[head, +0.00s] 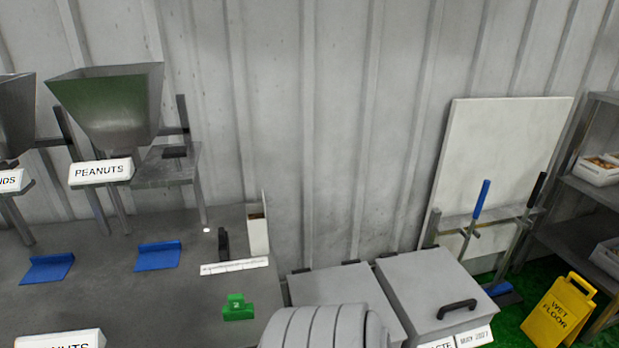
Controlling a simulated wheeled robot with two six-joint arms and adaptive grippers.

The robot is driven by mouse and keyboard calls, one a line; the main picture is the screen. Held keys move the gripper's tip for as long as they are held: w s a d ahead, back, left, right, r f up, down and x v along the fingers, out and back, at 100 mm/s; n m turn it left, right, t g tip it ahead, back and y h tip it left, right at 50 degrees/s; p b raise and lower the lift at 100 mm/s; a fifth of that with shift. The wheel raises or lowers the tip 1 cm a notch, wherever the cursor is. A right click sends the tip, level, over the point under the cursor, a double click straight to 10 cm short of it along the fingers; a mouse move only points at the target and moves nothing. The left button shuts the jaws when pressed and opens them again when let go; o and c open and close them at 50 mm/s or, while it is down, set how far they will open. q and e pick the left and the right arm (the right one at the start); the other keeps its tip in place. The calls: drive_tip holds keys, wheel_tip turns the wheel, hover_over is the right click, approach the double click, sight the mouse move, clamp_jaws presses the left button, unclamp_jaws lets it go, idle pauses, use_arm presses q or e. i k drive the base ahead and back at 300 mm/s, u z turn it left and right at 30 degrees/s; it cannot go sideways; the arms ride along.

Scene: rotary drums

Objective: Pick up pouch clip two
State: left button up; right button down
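A small green clip (238,308) sits on the grey table top, close to its right end. A pale mark that looks like a 2 shows on its front, so it appears to be pouch clip two. It stands apart from the things around it, and nothing covers it. Neither of my grippers is in view.
Two blue pieces (158,256) (48,268) lie further left on the table (110,300). A white label strip (234,266) and an upright white holder (258,232) stand behind the clip. A grey ribbed form (322,328) and lidded bins (430,285) are to the right.

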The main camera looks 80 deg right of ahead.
sight(237, 310)
drive_tip(key=k, duration=0.65)
drive_tip(key=z, duration=1.7)
drive_tip(key=i, duration=0.25)
drive_tip(key=u, duration=0.05)
